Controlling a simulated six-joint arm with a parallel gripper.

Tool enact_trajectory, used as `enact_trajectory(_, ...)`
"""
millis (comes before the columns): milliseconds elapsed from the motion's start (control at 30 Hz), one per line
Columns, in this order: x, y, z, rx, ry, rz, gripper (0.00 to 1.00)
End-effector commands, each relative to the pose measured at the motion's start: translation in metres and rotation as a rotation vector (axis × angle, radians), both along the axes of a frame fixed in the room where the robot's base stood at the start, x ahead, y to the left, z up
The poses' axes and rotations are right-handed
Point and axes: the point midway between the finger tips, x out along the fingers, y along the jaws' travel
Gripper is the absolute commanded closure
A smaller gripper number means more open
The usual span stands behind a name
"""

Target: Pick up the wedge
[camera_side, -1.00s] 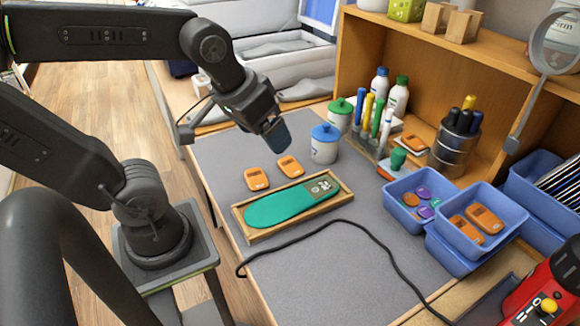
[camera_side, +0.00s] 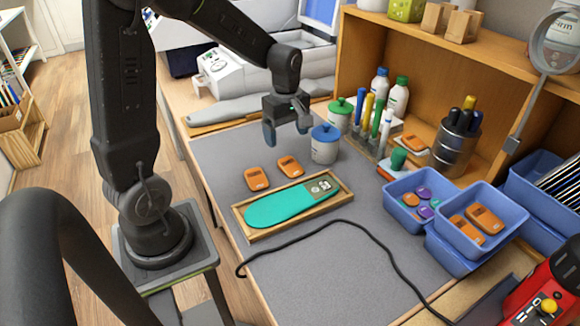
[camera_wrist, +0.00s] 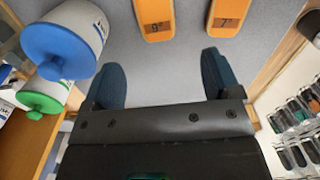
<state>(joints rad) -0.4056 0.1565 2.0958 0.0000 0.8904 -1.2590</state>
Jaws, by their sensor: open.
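Two orange wedges lie flat on the grey mat behind the wooden tray, a left one (camera_side: 256,179) and a right one (camera_side: 289,166). In the wrist view they show at the top edge, partly cut off, one with a dark label (camera_wrist: 155,20) and one with a similar label (camera_wrist: 227,15). My gripper (camera_side: 287,133) hangs above the mat's far part, behind the wedges. Its two blue fingers are spread apart in the wrist view (camera_wrist: 162,80), with only bare mat between them. It touches neither wedge.
A blue-lidded jar (camera_side: 325,145) stands close to the right of my gripper. A teal insole (camera_side: 290,204) lies in the wooden tray (camera_side: 241,224). Blue bins (camera_side: 412,180) stand at the right. A black cable (camera_side: 370,240) crosses the front mat.

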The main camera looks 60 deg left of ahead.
Motion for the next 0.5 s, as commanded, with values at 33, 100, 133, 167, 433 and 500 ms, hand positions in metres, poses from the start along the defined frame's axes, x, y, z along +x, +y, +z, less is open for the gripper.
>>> enact_trajectory(33, -0.001, -0.001, -0.010, -0.001, 0.004, -0.001, 0.17)
enact_trajectory(100, 0.000, -0.001, -0.020, -0.001, 0.004, -0.002, 0.17)
enact_trajectory(133, 0.000, -0.001, -0.024, -0.001, 0.004, -0.002, 0.17)
enact_trajectory(167, 0.000, -0.001, -0.026, -0.001, 0.002, -0.002, 0.17)
enact_trajectory(433, 0.001, -0.002, -0.048, -0.001, 0.003, -0.003, 0.17)
enact_trajectory(500, 0.003, -0.004, -0.060, -0.001, 0.004, -0.003, 0.17)
